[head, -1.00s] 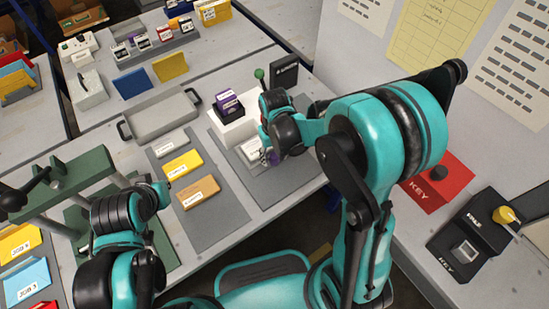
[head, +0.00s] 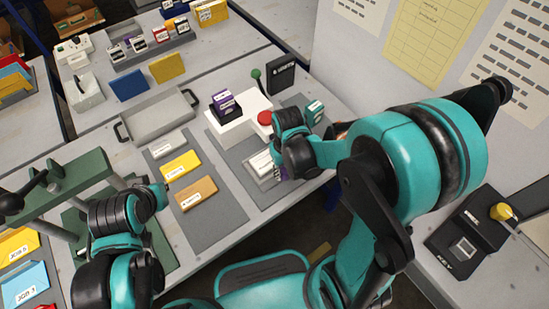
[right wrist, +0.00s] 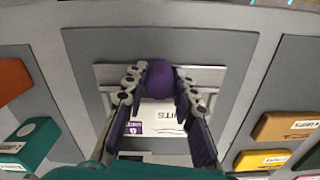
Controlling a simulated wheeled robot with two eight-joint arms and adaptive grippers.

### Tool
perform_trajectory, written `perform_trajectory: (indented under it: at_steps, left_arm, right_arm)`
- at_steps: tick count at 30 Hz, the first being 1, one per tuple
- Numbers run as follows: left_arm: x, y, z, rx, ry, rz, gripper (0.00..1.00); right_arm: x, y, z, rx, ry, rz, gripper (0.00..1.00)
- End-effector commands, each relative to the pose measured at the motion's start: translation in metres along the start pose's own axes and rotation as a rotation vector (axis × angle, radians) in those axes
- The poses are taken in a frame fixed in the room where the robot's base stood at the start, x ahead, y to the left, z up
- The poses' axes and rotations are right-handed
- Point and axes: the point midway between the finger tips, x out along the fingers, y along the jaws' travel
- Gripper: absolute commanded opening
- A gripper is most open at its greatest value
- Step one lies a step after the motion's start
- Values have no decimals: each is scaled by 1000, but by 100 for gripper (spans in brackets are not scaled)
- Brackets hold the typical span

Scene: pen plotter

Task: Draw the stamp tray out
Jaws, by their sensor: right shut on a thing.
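The stamp tray (head: 264,166) is a pale, shallow drawer at the front of the white stamp machine (head: 240,120). In the right wrist view it has a grey metal front (right wrist: 110,75), with a white card (right wrist: 152,112) marked with purple behind it. My right gripper (right wrist: 160,88) is shut on its round purple knob (right wrist: 159,78), one finger on each side. In the head view my right gripper (head: 280,174) hides the knob and part of the tray. My left gripper (head: 155,198) is away to the left over the table; its jaws are not clear.
A purple stamp block (head: 225,103), a red button (head: 265,117) and a green-knobbed lever (head: 256,75) are at the machine. A teal block (head: 314,112) stands right of it. Yellow (head: 181,165) and orange (head: 196,193) blocks lie left.

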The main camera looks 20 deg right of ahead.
Motion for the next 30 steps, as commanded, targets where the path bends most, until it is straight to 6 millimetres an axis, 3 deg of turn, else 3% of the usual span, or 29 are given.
perform_trajectory:
  at_steps: [3,6,16,17,18,30]
  left_arm:
    - [-1,0,-1,0,0,0,0]
    - [-1,0,-1,0,0,0,0]
    - [-1,0,-1,0,0,0,0]
    - [-1,0,-1,0,0,0,0]
    - [-1,0,-1,0,0,0,0]
    - [-1,0,-1,0,0,0,0]
  right_arm:
    - [0,5,24,2,0,0,0]
    - [0,7,34,1,0,0,0]
    - [0,8,39,0,-5,1,0]
    - [0,8,39,0,-5,1,34]
    - [0,8,39,0,-6,1,45]
    - [-3,7,37,0,-1,0,48]
